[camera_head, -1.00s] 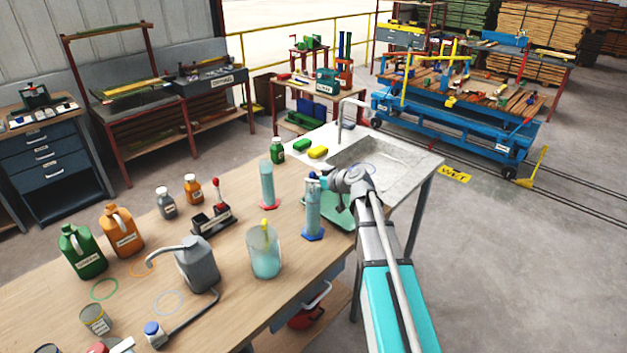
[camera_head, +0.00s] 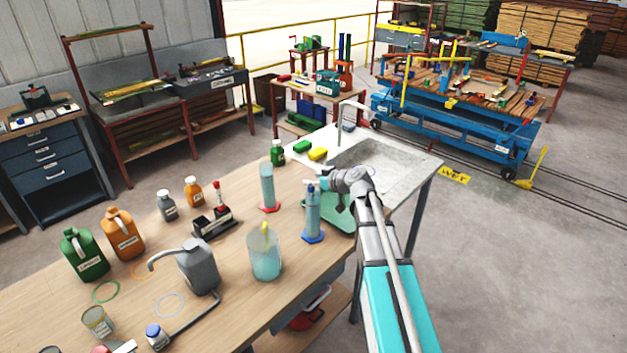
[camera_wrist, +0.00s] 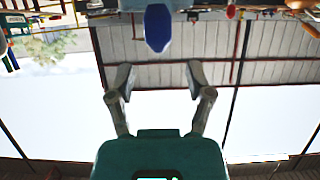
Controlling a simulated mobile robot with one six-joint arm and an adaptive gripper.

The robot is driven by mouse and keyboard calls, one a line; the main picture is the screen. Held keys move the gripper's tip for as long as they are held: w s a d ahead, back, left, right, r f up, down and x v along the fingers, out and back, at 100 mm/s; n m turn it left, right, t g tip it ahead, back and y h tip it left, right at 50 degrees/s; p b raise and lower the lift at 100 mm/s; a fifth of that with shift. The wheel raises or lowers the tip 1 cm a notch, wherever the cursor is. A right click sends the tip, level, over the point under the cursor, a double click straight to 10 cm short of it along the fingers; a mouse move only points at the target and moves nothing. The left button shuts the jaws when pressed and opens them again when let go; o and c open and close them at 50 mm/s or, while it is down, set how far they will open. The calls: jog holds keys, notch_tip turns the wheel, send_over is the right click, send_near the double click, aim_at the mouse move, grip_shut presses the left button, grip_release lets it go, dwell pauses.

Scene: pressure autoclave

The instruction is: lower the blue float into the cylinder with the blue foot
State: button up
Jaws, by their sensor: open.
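The cylinder with the blue foot (camera_head: 313,236) stands upright near the bench's right edge, beside the sink. The blue float (camera_head: 312,200) appears to be in its upper part, showing blue through the clear wall; its exact depth is hard to tell. In the wrist view, which is upside down, a rounded blue end, seemingly the float (camera_wrist: 157,27), shows past the fingertips, apart from them. My gripper (camera_wrist: 158,78) is open with nothing between its fingers. In the head view my gripper (camera_head: 325,184) is beside the cylinder's top, small and partly hidden by my wrist.
A cylinder with a red foot (camera_head: 267,187) stands behind to the left. A beaker with a yellow item (camera_head: 265,256) stands left in front. A grey can (camera_head: 197,268) stands farther left.

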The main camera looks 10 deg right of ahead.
notch_tip(320, 180, up, 15)
jog(key=p, duration=1.4)
jog(key=shift+p, duration=0.35)
jog(key=shift+r, duration=0.1)
dwell(1.4)
jog(key=s+f+m+g+h+b, duration=0.3)
jog(key=s+f+g+h+b, duration=0.1)
jog(key=s+f, duration=0.7)
jog(key=s+f+m+g+h+b, duration=0.4)
jog(key=s+f+g+b, duration=0.3)
jog(key=s+f, duration=0.5)
jog(key=shift+s+b, duration=0.35)
jog(key=shift+s, duration=2.55)
jog(key=shift+f, duration=0.1)
